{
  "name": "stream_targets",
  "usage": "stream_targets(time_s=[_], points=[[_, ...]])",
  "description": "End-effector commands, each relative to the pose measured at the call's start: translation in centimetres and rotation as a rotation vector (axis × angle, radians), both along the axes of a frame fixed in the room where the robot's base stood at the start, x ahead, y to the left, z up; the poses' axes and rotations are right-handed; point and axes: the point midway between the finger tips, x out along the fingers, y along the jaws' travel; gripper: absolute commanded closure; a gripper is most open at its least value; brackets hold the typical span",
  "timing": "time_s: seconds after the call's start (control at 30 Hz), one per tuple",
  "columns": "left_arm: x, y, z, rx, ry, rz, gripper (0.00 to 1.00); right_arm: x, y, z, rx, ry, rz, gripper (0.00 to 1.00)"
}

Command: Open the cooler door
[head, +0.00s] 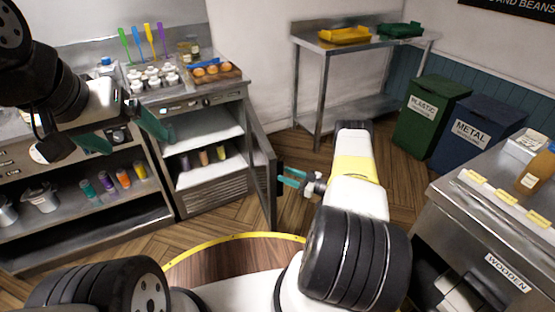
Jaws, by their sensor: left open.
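The cooler (210,150) is a steel unit at centre left with its front open, showing white shelves with several small bottles on the lower one. Its door (261,160) stands swung out from the cooler's right side and is seen nearly edge-on. My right gripper (286,177) is just right of the door's outer edge, its teal fingers pointing at it. Whether they touch the door, and how far apart they are, is unclear. My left gripper (108,137) is open and empty, with its teal fingers wide apart, in front of the counter left of the cooler.
Cups and orange items (212,70) stand on the cooler's top. An open shelf unit (100,205) with bottles and pots is at left. A steel table (350,45) with trays is behind. Green (428,115) and blue (475,130) bins and a counter (470,210) are at right. Floor before the cooler is clear.

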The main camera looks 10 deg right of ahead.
Motion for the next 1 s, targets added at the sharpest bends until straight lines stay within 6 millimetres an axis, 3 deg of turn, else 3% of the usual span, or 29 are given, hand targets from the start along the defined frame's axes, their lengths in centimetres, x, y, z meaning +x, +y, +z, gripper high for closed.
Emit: stream_targets(time_s=[0.03,0.33,0.37,0.4,0.5,1.0], points=[[0.0,0.0,0.0,0.0,0.0,0.0,0.13,1.79,-0.3,0.8,-0.011,-0.022,-0.03,1.0],[0.0,0.0,0.0,0.0,0.0,0.0,0.13,1.81,-0.22,0.81,-0.011,-0.024,-0.029,1.0],[-0.01,0.0,0.01,0.0,0.0,0.0,0.13,1.81,-0.22,0.82,-0.011,-0.024,-0.029,0.6],[-0.01,0.0,0.02,0.0,-0.001,0.0,0.13,1.79,-0.19,0.81,-0.011,-0.024,-0.028,0.63],[0.01,0.0,-0.01,0.0,0.0,0.0,0.13,1.77,-0.23,0.8,-0.011,-0.024,-0.029,0.55],[-0.01,0.0,0.01,0.0,0.0,0.0,0.13,1.73,-0.35,0.78,-0.01,-0.024,-0.031,0.6]])
